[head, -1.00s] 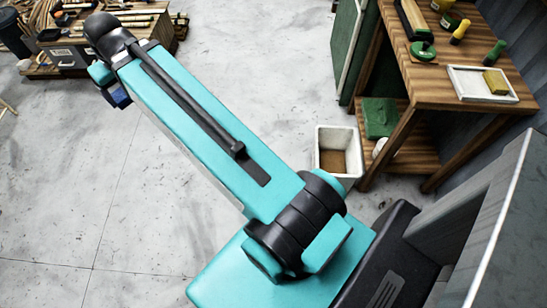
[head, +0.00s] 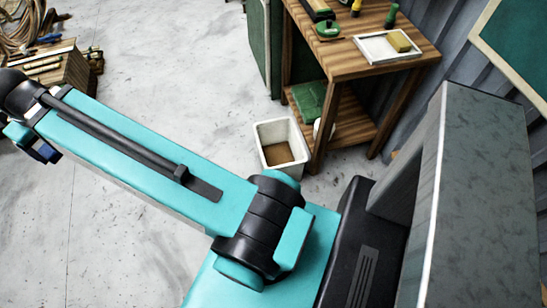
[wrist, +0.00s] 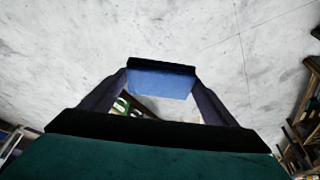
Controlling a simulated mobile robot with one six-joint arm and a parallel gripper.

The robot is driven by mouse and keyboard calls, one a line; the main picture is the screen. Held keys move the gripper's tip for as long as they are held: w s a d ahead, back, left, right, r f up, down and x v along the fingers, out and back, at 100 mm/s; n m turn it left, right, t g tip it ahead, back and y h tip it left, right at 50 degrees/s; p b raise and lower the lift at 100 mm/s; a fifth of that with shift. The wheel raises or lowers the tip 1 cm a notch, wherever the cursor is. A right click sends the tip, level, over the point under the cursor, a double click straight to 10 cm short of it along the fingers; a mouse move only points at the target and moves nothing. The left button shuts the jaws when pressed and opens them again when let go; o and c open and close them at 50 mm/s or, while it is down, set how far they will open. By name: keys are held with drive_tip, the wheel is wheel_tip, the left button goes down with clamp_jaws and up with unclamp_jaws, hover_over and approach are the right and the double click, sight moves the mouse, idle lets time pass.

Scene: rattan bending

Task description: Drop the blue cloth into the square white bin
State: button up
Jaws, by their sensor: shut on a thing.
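The square white bin (head: 262,133) stands on the floor beside the wooden table, right of centre in the head view. Its open top faces up and its inside bottom looks brown. In the wrist view my gripper (wrist: 161,72) is shut on the blue cloth (wrist: 160,86), a flat blue patch between the dark fingers. In the head view the arm reaches to the upper left, well away from the bin. The fingers are hidden there. A small dark blue patch shows below the arm's end at the left, and I cannot tell if it is the cloth.
A wooden table (head: 340,70) carries a white tray (head: 372,50) and green-handled tools, with a green folded item (head: 308,98) on its lower shelf. A grey post (head: 485,190) stands close at right. A wooden box (head: 45,75) is at far left. Open floor lies between.

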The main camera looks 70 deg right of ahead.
drive_tip(key=s+d+f+m+g+h+b, duration=0.15)
drive_tip(key=d+f+m+b, duration=0.25)
drive_tip(key=d+f+b, duration=0.55)
drive_tip(key=s+d+f+m+h+b, duration=0.1)
drive_tip(key=s+d+f+m+b, duration=0.25)
drive_tip(key=d+f, duration=1)
drive_tip(key=s+d+f+m+g+h+b, duration=0.15)
drive_tip(key=d+f+m+b, duration=0.45)
drive_tip(key=d, duration=1)
drive_tip(key=s+d+f+m+g+b, duration=0.1)
drive_tip(key=s+d+f+m+b, duration=0.3)
drive_tip(key=s+d+f+b, duration=0.5)
drive_tip(key=s+d+f+m+g+b, duration=0.2)
drive_tip(key=s+d+f+m+b, duration=0.2)
drive_tip(key=s+d+f+b, duration=0.6)
drive_tip(key=shift+s+d+f, duration=1.8)
drive_tip(key=shift+s+f, duration=1.65)
drive_tip(key=shift+f, duration=0.1)
drive_tip(key=shift+s+d+f, duration=1.8)
drive_tip(key=shift+s+f, duration=1.6)
drive_tip(key=shift+f, duration=0.1)
drive_tip(key=shift+f+m, duration=0.1)
drive_tip(key=shift+m, duration=0.15)
drive_tip(key=shift+f+b, duration=2.2)
drive_tip(key=shift+f, duration=0.7)
drive_tip(key=o, duration=1)
